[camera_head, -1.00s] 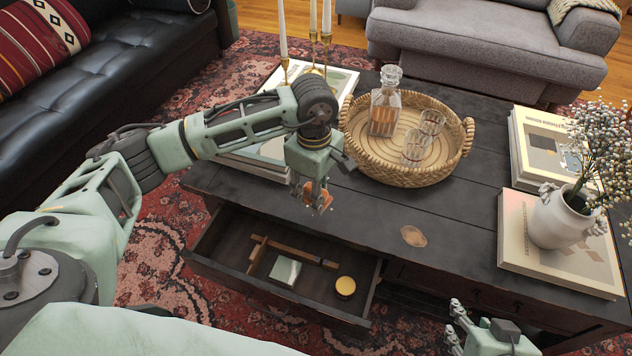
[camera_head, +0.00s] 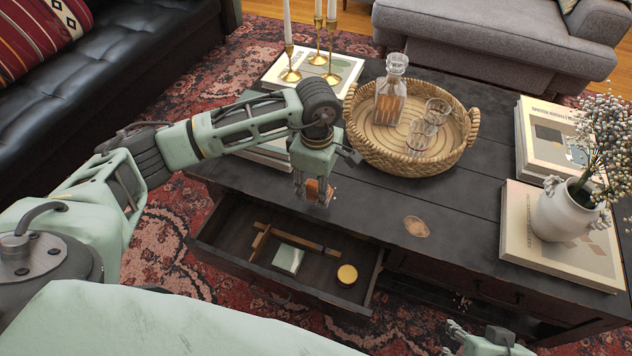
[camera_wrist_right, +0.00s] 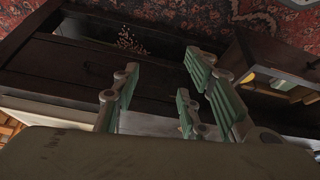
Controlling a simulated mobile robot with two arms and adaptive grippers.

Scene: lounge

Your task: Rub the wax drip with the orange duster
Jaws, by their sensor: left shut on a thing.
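My left gripper (camera_head: 316,196) is shut on the orange duster (camera_head: 318,190) and holds it by the front edge of the dark table, above the back of the open drawer. The fingers hide part of the duster. The wax drip (camera_head: 416,227) looks like a flat tan oval patch on the dark tabletop, to the right of the duster and apart from it. My right gripper (camera_head: 456,336) is at the bottom edge in front of the table, partly cut off. In the right wrist view its fingers (camera_wrist_right: 165,95) stand apart with nothing between them.
The open drawer (camera_head: 215,240) holds wooden pieces (camera_head: 300,241), a pale square block (camera_head: 288,259) and a round yellow-topped tin (camera_head: 347,274). A wicker tray (camera_head: 365,150) with a decanter and glasses stands behind. Books and a white vase (camera_head: 560,215) stand at right. Candlesticks (camera_head: 318,55) stand at back left.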

